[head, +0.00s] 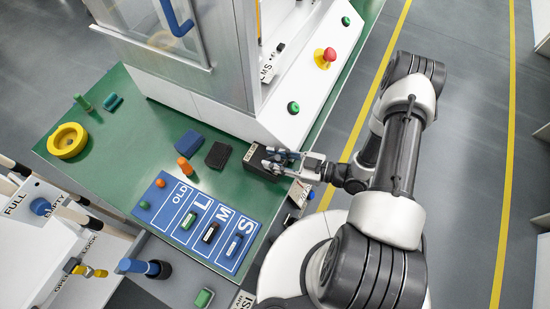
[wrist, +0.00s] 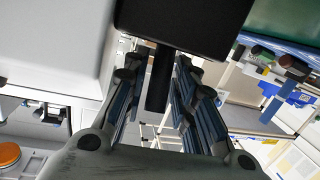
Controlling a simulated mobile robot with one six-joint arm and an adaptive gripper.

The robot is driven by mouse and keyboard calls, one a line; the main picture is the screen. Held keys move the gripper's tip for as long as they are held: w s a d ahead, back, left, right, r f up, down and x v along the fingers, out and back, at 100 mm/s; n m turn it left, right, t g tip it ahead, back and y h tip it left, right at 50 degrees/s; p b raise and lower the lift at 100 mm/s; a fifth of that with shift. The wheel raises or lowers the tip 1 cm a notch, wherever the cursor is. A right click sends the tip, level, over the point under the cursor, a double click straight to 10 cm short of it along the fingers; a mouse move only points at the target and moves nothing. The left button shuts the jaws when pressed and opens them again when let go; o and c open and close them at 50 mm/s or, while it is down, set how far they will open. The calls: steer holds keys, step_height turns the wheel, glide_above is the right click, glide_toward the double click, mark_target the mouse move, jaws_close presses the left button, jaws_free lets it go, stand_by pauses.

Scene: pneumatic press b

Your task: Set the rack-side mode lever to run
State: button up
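A black box (head: 258,170) with a small pale label stands on the green table against the press's front corner. In the wrist view the dark box (wrist: 185,22) fills the top, and a dark bar-like lever (wrist: 158,80) sticks out of it. My gripper (head: 274,160) is at the box. In the wrist view its fingers (wrist: 156,72) stand on either side of the lever, open, with a gap visible on both sides. The label is too small to read, and the lever's setting cannot be told. The lever is hidden by my gripper in the head view.
The press (head: 210,90) rises behind the box, with a red stop button (head: 325,57) and green buttons. A blue L/M/S mat (head: 165,215) with small parts lies left of my gripper. A rack with a FULL/EMPTY panel (head: 40,195) stands at the left. A yellow ring (head: 67,141) lies far left.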

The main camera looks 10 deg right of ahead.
steer(key=shift+d, duration=0.1)
steer(key=v, duration=1.1)
steer(key=shift+s+d, duration=0.25)
steer(key=shift+d, duration=0.1)
